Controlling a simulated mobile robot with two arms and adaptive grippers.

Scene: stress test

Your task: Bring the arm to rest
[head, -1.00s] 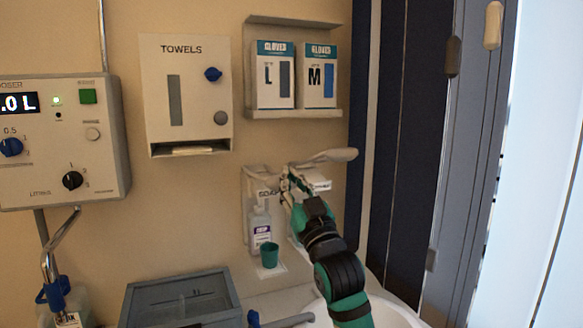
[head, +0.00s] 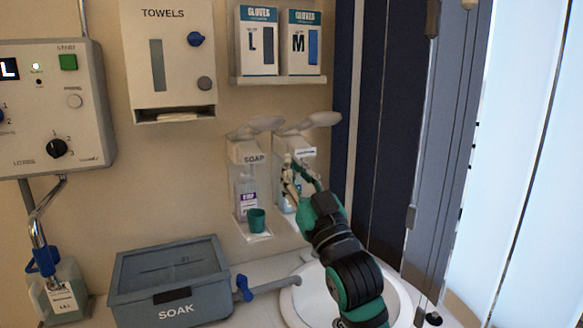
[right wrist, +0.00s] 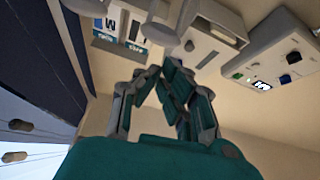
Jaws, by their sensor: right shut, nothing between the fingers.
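My right arm reaches up from the lower right in the head view. Its gripper (head: 296,178) is in front of the right-hand wall dispenser (head: 307,140), and hides part of it. The same gripper (right wrist: 158,82) shows in the right wrist view with its fingers drawn together and nothing between them. I cannot tell whether it touches the dispenser. My left gripper is not in view.
A soap dispenser (head: 247,172) with a green cup (head: 257,220) below it hangs to the left. A sink (head: 300,300), a grey SOAK box (head: 172,280), a towel dispenser (head: 180,60), a glove shelf (head: 280,79) and a doser (head: 85,110) stand around.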

